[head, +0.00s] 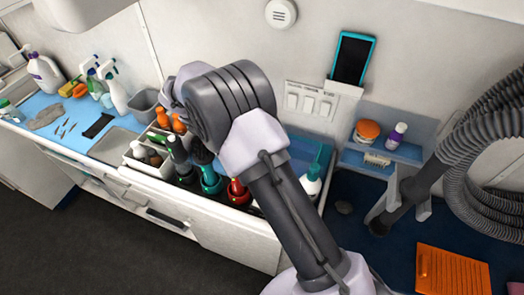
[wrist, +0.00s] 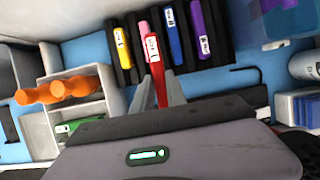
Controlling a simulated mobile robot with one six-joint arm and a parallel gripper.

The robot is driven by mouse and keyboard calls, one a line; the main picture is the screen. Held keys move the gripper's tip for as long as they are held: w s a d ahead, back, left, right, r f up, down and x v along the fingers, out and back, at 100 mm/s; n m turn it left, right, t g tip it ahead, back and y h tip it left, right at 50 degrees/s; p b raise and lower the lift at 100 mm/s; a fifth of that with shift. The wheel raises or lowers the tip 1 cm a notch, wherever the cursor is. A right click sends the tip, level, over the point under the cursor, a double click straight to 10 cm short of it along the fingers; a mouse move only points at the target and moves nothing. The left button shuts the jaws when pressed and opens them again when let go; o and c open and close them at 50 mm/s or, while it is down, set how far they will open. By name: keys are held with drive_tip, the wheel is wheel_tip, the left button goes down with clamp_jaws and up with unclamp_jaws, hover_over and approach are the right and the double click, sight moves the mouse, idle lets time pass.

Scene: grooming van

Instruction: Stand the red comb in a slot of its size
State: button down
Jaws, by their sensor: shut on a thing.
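The red comb (wrist: 154,52) shows in the wrist view with a white label on its upper part. My gripper (wrist: 159,86) is shut on its lower part, one grey finger on each side. The dark slotted rack (wrist: 220,45) lies beyond it, holding a yellow comb (wrist: 122,48), a pink comb (wrist: 144,27), a blue comb (wrist: 173,32) and a purple comb (wrist: 200,22). The red comb appears in front of the rack between the yellow and blue combs, overlapping the pink one. I cannot tell whether it touches the rack. My arm hides the rack and comb in the head view.
Orange bottles (wrist: 62,90) stand in a light divided caddy (wrist: 112,92) left of the gripper. In the head view, spray bottles (head: 112,88) and a grey bin (head: 143,104) stand on the counter. A teal-handled tool (head: 211,182) and red-ringed one (head: 238,192) sit near my arm.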

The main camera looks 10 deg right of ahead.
drive_tip(key=s+d+b, duration=0.1)
drive_tip(key=d+b, duration=0.3)
drive_tip(key=d, duration=1.2)
drive_tip(key=f+b, duration=0.1)
drive_tip(key=f, duration=0.1)
drive_tip(key=f+b, duration=0.1)
drive_tip(key=f, duration=0.1)
drive_tip(key=f+b, duration=0.1)
drive_tip(key=f, duration=0.2)
drive_tip(key=shift+s+d+b, duration=0.2)
drive_tip(key=shift+d+b, duration=0.1)
drive_tip(key=shift+d, duration=0.1)
drive_tip(key=shift+r, duration=0.1)
drive_tip(key=c, duration=1.6)
unclamp_jaws()
